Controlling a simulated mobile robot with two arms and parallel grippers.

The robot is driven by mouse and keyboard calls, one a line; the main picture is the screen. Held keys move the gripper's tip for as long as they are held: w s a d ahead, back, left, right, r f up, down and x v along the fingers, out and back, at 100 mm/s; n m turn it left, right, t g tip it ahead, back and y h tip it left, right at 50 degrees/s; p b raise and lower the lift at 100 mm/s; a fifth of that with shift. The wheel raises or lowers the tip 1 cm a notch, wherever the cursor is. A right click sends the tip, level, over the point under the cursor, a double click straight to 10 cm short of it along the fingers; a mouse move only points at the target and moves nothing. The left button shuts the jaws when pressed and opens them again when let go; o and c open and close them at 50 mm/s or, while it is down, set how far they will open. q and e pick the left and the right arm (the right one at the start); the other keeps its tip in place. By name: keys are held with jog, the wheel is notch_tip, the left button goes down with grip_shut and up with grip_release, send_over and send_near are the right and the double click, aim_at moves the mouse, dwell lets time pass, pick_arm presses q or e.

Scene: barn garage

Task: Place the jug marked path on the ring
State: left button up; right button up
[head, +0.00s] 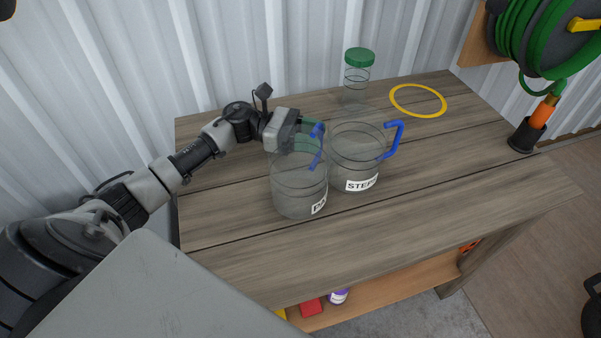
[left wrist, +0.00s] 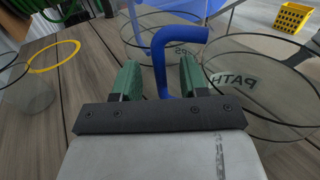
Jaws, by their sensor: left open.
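The clear jug marked path (head: 297,190) stands upright on the wooden table, at the left of the two jugs. Its label is partly turned away in the head view; the left wrist view shows PATH through the clear wall (left wrist: 237,82). My left gripper (head: 311,123) is open behind this jug's rim. In the left wrist view the blue handle (left wrist: 160,60) stands between the green fingers, with visible gaps. The yellow ring (head: 420,116) lies flat and empty at the back right. My right gripper is out of view.
A clear jug marked STEPS (head: 345,160) with a blue handle stands close at the right of the path jug. A clear jar with a green lid (head: 359,58) stands at the back, left of the ring. A hose reel (head: 545,40) hangs at the right. The table front is clear.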

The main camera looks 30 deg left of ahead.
pick_arm(q)
jog(key=shift+c, duration=0.3)
grip_shut()
jog(key=shift+r, duration=0.1)
